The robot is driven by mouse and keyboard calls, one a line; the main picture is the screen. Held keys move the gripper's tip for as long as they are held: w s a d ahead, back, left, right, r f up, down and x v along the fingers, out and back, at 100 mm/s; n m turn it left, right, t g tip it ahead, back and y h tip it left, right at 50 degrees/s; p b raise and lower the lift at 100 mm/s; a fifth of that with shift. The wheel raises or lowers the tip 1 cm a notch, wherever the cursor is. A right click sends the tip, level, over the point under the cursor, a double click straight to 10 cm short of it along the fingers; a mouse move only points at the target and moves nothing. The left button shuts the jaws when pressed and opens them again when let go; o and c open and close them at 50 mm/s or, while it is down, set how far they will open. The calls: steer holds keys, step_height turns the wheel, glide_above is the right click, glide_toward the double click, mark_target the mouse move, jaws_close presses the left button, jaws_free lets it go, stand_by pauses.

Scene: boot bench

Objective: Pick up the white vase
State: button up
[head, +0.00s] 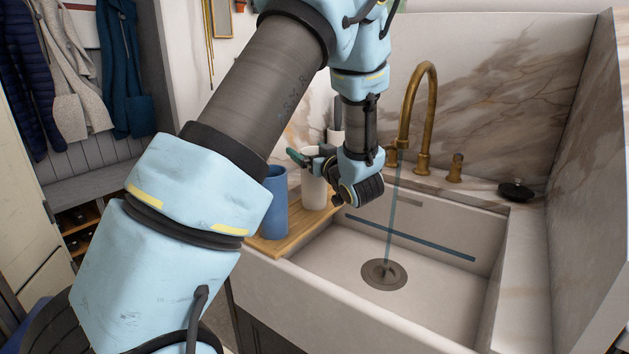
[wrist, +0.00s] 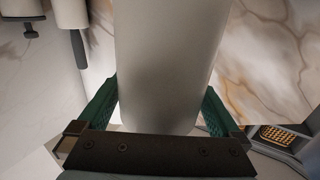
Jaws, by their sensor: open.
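The white vase (head: 314,190) stands on a wooden board (head: 270,244) at the left side of the sink, partly hidden by my gripper. In the wrist view the vase (wrist: 168,60) fills the middle, a smooth off-white upright body. My gripper (head: 300,158) is at the vase's upper part in the head view. In the wrist view its green fingers (wrist: 160,108) are open, one on each side of the vase. I cannot tell whether either finger touches it.
A blue cup (head: 275,203) stands on the board just left of the vase. The white sink (head: 440,270) with a brass faucet (head: 428,110) lies to the right, water running into it. A black dish (head: 516,191) sits on the right counter. Coats hang at far left.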

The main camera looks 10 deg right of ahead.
jaws_close()
stand_by(0.8)
